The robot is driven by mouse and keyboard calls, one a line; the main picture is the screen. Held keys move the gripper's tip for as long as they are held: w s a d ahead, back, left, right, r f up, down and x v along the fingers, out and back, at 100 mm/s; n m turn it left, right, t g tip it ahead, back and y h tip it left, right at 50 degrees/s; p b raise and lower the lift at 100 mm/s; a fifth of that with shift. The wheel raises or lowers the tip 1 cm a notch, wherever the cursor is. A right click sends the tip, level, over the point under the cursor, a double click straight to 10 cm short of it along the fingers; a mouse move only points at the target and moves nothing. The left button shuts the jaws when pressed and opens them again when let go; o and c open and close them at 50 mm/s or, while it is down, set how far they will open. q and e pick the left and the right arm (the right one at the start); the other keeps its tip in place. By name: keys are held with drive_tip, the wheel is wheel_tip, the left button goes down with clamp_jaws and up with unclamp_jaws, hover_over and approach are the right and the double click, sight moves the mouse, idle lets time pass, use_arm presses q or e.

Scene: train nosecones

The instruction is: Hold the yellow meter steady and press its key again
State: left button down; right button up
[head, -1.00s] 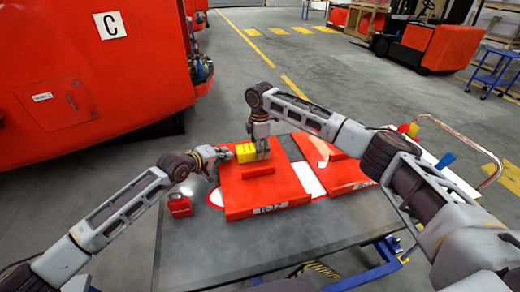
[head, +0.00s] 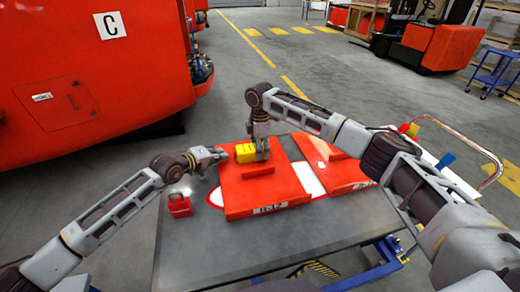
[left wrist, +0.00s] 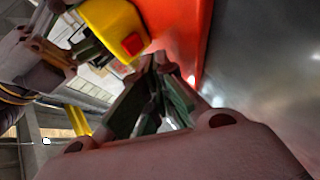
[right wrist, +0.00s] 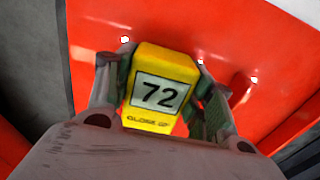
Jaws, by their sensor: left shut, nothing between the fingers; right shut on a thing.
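The yellow meter (head: 245,149) sits on the red panel (head: 265,195) on the table. My right gripper (head: 262,154) is shut on it from above. In the right wrist view the fingers flank the meter (right wrist: 160,65), whose display reads 72. My left gripper (head: 226,153) is shut and empty, just left of the meter. In the left wrist view its closed fingertips (left wrist: 161,62) are near the meter's red key (left wrist: 132,43), with a small gap apparent between them. The key is not clear in the head view.
A small red box with a handle (head: 180,206) stands on the grey table (head: 215,255), left of the panel. A second red panel (head: 340,175) lies to the right. The table's front is clear. A large red nosecone (head: 90,70) stands behind at left.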

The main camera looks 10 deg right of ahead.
use_arm(q)
drive_tip(key=shift+a, duration=2.65)
use_arm(e)
drive_tip(key=shift+f, duration=0.1)
drive_tip(key=o, duration=1.4)
drive_tip(key=shift+c, duration=0.2)
drive_tip(key=shift+r, duration=0.25)
wheel_tip(320, 180, up, 12)
drive_tip(key=shift+f, duration=0.2)
use_arm(q)
drive_tip(key=shift+r, duration=0.1)
use_arm(e)
drive_tip(key=shift+r, duration=0.1)
use_arm(q)
wheel_tip(320, 180, up, 9)
drive_tip(key=p, duration=0.9)
use_arm(e)
wheel_tip(320, 180, up, 9)
